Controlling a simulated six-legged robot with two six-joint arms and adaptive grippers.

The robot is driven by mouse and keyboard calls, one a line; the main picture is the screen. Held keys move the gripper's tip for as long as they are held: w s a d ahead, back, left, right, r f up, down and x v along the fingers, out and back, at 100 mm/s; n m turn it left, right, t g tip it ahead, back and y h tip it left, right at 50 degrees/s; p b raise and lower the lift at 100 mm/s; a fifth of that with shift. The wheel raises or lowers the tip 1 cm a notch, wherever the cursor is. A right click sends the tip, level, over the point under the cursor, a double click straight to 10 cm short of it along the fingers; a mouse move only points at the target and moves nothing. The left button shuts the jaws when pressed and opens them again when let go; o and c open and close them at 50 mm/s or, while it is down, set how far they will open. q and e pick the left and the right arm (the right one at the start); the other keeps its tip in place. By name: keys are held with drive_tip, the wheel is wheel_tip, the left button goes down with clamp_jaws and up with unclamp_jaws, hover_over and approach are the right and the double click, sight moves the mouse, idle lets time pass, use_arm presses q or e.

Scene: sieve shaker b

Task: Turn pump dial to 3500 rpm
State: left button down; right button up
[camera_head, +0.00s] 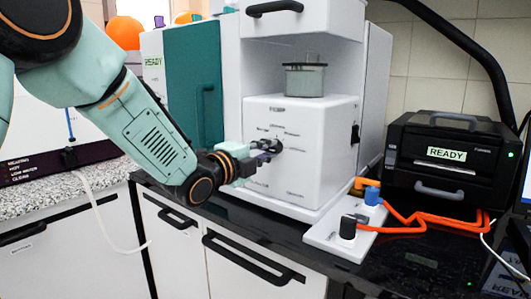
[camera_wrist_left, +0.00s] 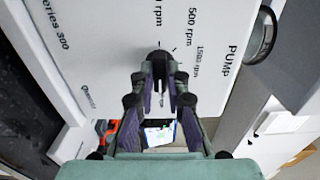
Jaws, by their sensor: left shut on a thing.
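The pump dial (camera_head: 278,146) is a small black knob on the front of the white machine (camera_head: 318,170). My left gripper (camera_head: 262,150) reaches it from the left and is shut on it. In the left wrist view the dial (camera_wrist_left: 158,57) sits between the fingertips of my left gripper (camera_wrist_left: 159,76). Printed marks around it read 500 rpm (camera_wrist_left: 194,27) and 1500 rpm, with PUMP (camera_wrist_left: 231,60) farther right. The fingers hide part of the dial, and I cannot tell its setting. My right gripper is not in view.
A white panel (camera_head: 322,237) with black and blue knobs and orange cables stands on the dark counter (camera_head: 400,262) to the right. A black printer labelled READY (camera_head: 447,165) is behind it. A glass vessel (camera_head: 305,80) sits above the dial. White cabinets are below the counter.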

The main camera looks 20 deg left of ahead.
use_arm(q)
drive_tip(key=shift+w+r, duration=0.1)
drive_tip(key=shift+r, duration=0.25)
drive_tip(key=c, duration=1.5)
unclamp_jaws()
drive_tip(key=shift+o, duration=0.8)
drive_tip(key=shift+f, duration=0.3)
drive_tip(key=v, duration=1.2)
